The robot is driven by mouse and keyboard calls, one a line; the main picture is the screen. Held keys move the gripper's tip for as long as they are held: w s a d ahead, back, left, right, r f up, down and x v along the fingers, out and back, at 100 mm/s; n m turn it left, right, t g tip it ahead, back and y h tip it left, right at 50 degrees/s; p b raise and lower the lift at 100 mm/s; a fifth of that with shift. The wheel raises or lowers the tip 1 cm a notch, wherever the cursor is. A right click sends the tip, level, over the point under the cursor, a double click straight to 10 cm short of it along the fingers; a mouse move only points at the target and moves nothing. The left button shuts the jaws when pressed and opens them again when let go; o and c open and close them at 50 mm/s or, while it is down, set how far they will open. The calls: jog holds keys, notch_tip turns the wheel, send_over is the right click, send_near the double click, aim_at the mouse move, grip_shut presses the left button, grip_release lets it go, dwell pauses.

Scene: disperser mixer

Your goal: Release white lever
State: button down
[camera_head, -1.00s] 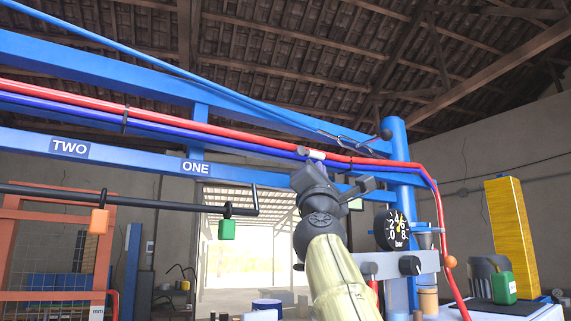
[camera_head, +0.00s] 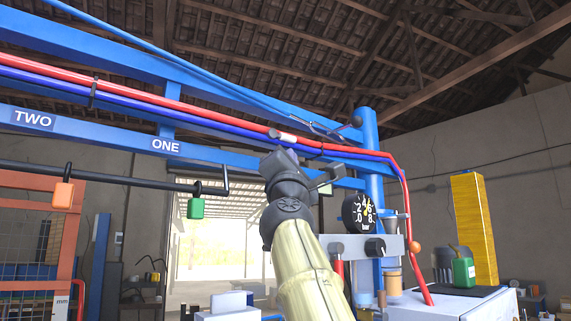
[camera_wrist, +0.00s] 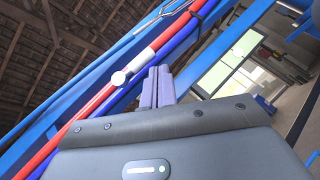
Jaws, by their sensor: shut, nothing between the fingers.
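The white lever (camera_head: 284,136) is a short white piece on the red pipe, just above my gripper in the head view. In the wrist view the white lever (camera_wrist: 136,66) lies along the red pipe, with a round white end at its lower left. My gripper (camera_wrist: 158,68) is shut and empty, its two fingers pressed together. They appear right beside the lever, to its right in the wrist view. In the head view my gripper (camera_head: 279,158) is seen from behind, and its fingertips are hard to make out. I cannot tell whether they touch the lever.
The red pipe (camera_head: 210,114) and blue pipe (camera_head: 140,107) run along the blue beam (camera_head: 250,107). A blue post (camera_head: 367,140) stands to the right, with a pressure gauge (camera_head: 358,212) beside it. A black bar with padlocks (camera_head: 196,207) hangs at left.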

jog(key=d+b+v, duration=0.1)
jog(key=b+v, duration=1.2)
jog(key=v, duration=0.2)
jog(key=shift+a+f, duration=0.2)
jog(key=shift+a, duration=0.25)
